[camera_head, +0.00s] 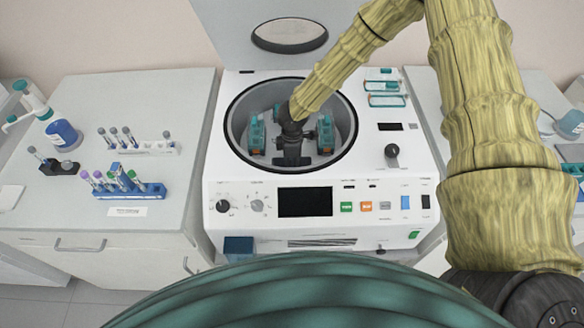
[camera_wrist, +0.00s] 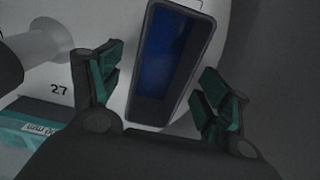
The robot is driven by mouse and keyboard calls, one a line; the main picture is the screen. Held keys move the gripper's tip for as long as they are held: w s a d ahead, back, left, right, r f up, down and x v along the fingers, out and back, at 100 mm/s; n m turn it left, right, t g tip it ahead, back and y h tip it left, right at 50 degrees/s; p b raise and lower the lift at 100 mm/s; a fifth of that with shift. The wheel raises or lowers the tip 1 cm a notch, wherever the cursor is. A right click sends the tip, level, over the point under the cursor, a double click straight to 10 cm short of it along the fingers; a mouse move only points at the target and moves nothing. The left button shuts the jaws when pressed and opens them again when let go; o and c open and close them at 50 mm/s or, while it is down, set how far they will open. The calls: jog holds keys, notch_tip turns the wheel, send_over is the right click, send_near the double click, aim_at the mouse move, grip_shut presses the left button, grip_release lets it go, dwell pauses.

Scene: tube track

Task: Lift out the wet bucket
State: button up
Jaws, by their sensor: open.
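An open centrifuge (camera_head: 225,185) stands in the middle of the head view. My gripper (camera_head: 292,152) reaches down into its round bowl, between two teal buckets, one at the left (camera_head: 257,138) and one at the right (camera_head: 326,137). In the wrist view my gripper (camera_wrist: 160,70) is open. Its teal-padded fingers stand on either side of a dark-rimmed rectangular bucket (camera_wrist: 148,108) with a deep blue inside. The fingers look apart from it. I cannot tell whether the blue is liquid.
The bowl wall rings my gripper closely, and the raised lid (camera_head: 290,35) stands behind. Teal-framed holders (camera_head: 386,100) lie on the centrifuge top at the right. The left bench holds a blue tube rack (camera_head: 130,193), a white rack (camera_head: 150,148) and a pipette (camera_head: 33,103).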

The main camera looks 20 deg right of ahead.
jog(key=shift+f, duration=0.3)
jog(key=c, duration=1.1)
jog(key=shift+r, duration=0.1)
jog(key=shift+r+b, duration=1.9)
jog(key=shift+r, duration=3)
jog(key=shift+r, duration=0.1)
jog(key=shift+r+p, duration=2.6)
jog(key=shift+r, duration=0.85)
